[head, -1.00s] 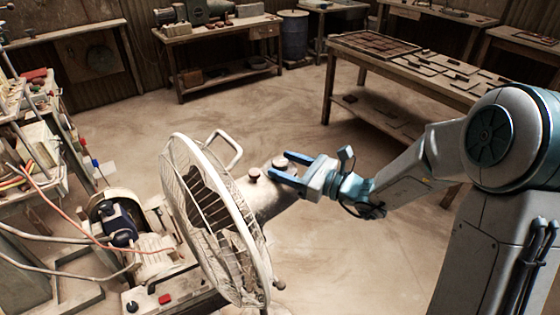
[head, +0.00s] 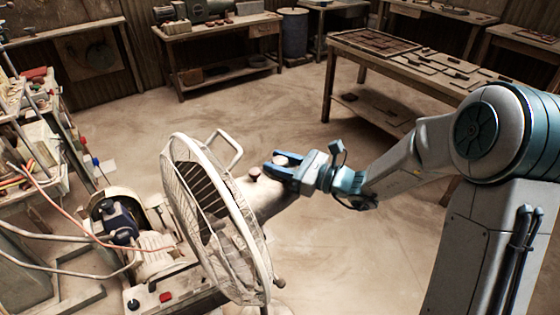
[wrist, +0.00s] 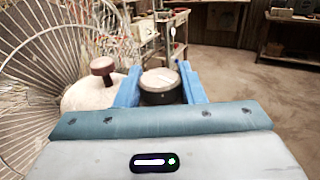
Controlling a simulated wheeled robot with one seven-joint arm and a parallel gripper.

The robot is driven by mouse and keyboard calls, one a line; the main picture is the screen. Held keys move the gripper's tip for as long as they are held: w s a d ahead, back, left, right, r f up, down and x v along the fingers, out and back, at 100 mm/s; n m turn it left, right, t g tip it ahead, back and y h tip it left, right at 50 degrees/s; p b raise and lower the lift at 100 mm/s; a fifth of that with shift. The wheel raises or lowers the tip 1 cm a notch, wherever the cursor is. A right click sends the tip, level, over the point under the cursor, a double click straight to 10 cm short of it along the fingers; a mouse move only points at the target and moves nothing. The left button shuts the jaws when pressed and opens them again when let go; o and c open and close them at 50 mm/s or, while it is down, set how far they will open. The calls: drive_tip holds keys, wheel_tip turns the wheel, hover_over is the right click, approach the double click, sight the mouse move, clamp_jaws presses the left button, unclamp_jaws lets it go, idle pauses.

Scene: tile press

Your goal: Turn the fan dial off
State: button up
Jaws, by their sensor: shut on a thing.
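The fan (head: 215,215) stands in front of me with its wire cage facing left and its motor housing (head: 262,195) behind it. My gripper (head: 281,168) is at the top of the housing, its blue fingers around the round dial (head: 281,160). In the wrist view the dial (wrist: 160,86) has a pale top and a dark rim and sits between the two fingers (wrist: 160,88). A smaller dark red knob (head: 254,172) stands on the housing to the left, outside the fingers; it also shows in the wrist view (wrist: 103,67). The dial's setting marks cannot be read.
A machine with a motor (head: 150,250) and hoses stands left of the fan. A cluttered shelf (head: 30,140) is at the far left. A long table with tiles (head: 400,60) is behind on the right. The floor between is clear.

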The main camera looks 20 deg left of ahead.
drive_tip(key=n+g+p, duration=0.1)
drive_tip(key=n+g, duration=0.1)
drive_tip(key=g, duration=0.2)
drive_tip(key=shift+w+r+n, duration=0.1)
drive_tip(key=shift+r+n, duration=0.05)
drive_tip(key=shift+n, duration=0.25)
drive_tip(key=shift+n+g+p, duration=0.5)
drive_tip(key=shift+n+g, duration=0.1)
drive_tip(key=shift+g, duration=0.5)
drive_tip(key=o, duration=1)
drive_tip(key=d, duration=0.4)
drive_tip(key=w+d+b, duration=0.1)
drive_tip(key=d, duration=0.4)
drive_tip(key=w+d+b, duration=0.1)
drive_tip(key=d, duration=0.3)
drive_tip(key=shift+d, duration=0.4)
